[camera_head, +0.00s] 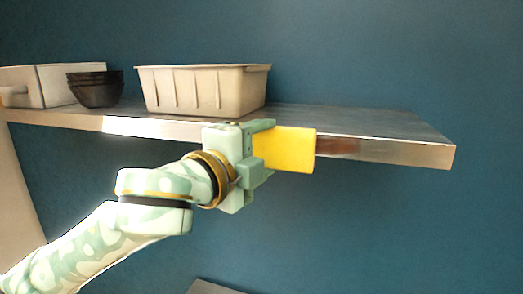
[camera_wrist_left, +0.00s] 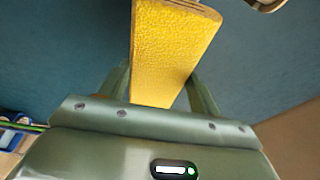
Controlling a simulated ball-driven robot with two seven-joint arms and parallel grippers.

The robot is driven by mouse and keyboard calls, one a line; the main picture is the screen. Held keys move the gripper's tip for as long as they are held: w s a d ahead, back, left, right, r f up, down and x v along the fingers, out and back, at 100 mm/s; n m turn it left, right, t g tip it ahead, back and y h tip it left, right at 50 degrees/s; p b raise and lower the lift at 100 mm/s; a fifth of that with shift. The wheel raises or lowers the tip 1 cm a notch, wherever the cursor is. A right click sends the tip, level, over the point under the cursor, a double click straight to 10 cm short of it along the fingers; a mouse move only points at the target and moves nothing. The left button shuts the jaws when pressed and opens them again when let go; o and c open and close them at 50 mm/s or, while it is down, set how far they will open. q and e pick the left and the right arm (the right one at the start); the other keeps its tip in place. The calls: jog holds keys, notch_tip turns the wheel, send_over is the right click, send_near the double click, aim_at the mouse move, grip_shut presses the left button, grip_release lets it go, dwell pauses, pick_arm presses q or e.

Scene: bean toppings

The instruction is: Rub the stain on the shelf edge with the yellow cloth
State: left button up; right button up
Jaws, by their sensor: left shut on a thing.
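My left gripper (camera_head: 262,153) is shut on the yellow cloth (camera_head: 290,150), a folded, flat block. The cloth lies in front of the metal shelf's front edge (camera_head: 400,153); I cannot tell whether it touches. A reddish-brown stain (camera_head: 338,146) shows on the edge just right of the cloth, and the cloth may hide part of it. In the left wrist view the cloth (camera_wrist_left: 168,50) sticks out from between the fingers of the left gripper (camera_wrist_left: 165,90). My right gripper is not in view.
A beige ribbed bin (camera_head: 205,90) stands on the shelf behind my gripper. Stacked black bowls (camera_head: 96,90) and a pale box (camera_head: 60,82) stand farther left. The shelf's right end is clear, with a dark blue wall behind.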

pick_arm(q)
jog(key=shift+w+d, duration=0.3)
jog(key=shift+w, duration=0.6)
